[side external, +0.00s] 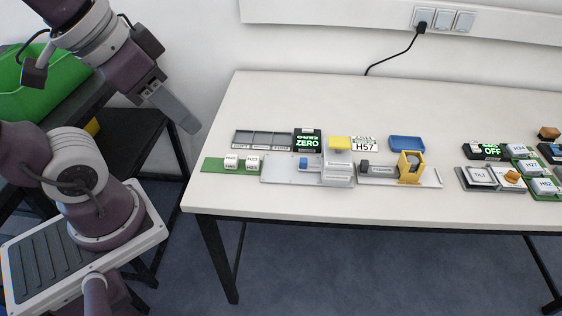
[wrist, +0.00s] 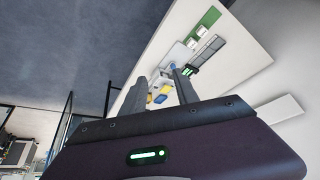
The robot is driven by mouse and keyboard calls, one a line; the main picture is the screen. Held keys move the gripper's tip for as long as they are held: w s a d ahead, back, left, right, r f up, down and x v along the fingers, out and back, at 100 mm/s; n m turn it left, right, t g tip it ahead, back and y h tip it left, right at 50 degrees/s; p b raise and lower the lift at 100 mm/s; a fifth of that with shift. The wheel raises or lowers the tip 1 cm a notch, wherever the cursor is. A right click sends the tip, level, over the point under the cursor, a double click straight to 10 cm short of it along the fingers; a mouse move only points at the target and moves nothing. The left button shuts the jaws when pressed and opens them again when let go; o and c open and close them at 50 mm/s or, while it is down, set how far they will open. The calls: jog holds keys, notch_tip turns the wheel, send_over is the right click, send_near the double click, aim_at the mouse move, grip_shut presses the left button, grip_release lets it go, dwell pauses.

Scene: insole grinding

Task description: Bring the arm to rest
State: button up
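My gripper (side external: 188,126) hangs in the air at the upper left in the side view, off the left end of the white table (side external: 480,105). Its fingers point down and to the right, overlapping in that view. In the wrist view my gripper (wrist: 158,75) shows two dark fingers standing apart, with nothing held between them. The table and its small fixtures show beyond the fingertips, well away from them.
On the table are a green strip with white blocks (side external: 231,163), a grey tray (side external: 262,140), a ZERO display (side external: 307,141), a yellow-topped block (side external: 339,144), a blue tray (side external: 407,143) and a yellow bracket (side external: 410,167). A green bin (side external: 50,72) stands far left. The table's back is clear.

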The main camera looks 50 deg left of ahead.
aim_at(342, 140)
jog(key=shift+s+f, duration=0.2)
jog(key=shift+s, duration=0.4)
jog(key=shift+c, duration=0.5)
dwell(0.9)
